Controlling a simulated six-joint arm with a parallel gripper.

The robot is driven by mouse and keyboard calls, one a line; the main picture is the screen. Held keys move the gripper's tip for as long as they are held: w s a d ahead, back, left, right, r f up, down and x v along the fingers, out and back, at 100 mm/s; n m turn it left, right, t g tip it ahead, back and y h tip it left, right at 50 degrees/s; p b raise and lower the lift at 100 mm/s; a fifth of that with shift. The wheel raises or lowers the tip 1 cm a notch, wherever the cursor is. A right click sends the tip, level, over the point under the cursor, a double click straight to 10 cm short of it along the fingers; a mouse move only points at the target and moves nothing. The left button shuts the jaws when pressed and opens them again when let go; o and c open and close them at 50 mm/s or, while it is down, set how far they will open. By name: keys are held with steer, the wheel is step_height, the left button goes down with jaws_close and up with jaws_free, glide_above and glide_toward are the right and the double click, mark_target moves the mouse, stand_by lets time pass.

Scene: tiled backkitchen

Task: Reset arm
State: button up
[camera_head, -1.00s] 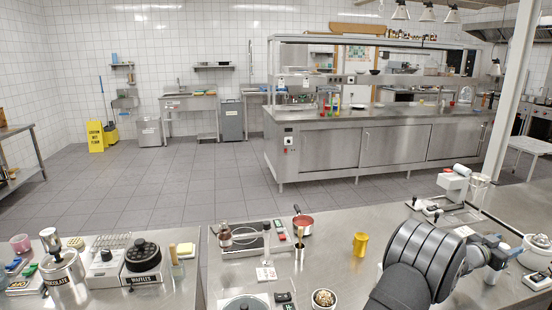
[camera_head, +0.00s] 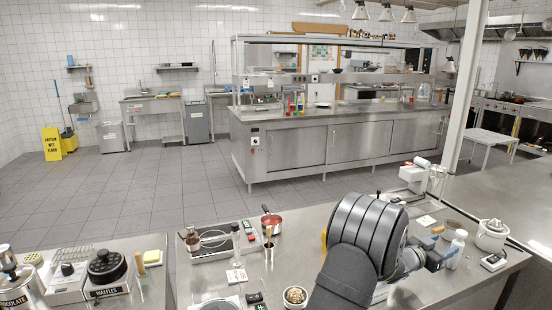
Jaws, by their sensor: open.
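My arm crosses the lower right of the head view, its thick dark ringed joint in front of the metal counter (camera_head: 415,290). My gripper (camera_head: 440,257) is at the arm's far right end, low over the counter beside a white bottle (camera_head: 457,245). It is open; its fingers are small and partly hidden by the wrist, and I see nothing held. A yellow cup (camera_head: 324,239) is almost wholly hidden behind the dark joint.
A white juicer (camera_head: 491,236) stands to the right. A white dispenser (camera_head: 415,177) and a post (camera_head: 465,90) rise behind. A waffle maker (camera_head: 106,267) is at far left.

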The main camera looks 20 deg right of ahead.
mark_target(458, 238)
steer(key=d, duration=0.9)
steer(key=shift+w+d, duration=0.2)
steer(key=shift+w, duration=0.1)
step_height(458, 238, up, 4)
steer(key=shift+r, duration=0.25)
steer(key=s+a+r, duration=0.1)
steer(key=s+r, duration=0.6)
steer(key=s, duration=0.5)
steer(key=w+a+n+t+y, duration=0.15)
steer(key=w+a+t, duration=0.25)
steer(key=w+a, duration=0.7)
steer(key=w+a+n+t+y, duration=0.1)
steer(key=w+a+n+t, duration=0.2)
steer(key=w+a, duration=0.85)
steer(key=w+a+f, duration=0.3)
steer(key=f, duration=0.1)
steer(key=shift+w+a+f, duration=0.35)
steer(key=shift+a, duration=0.05)
steer(key=shift+h, duration=0.25)
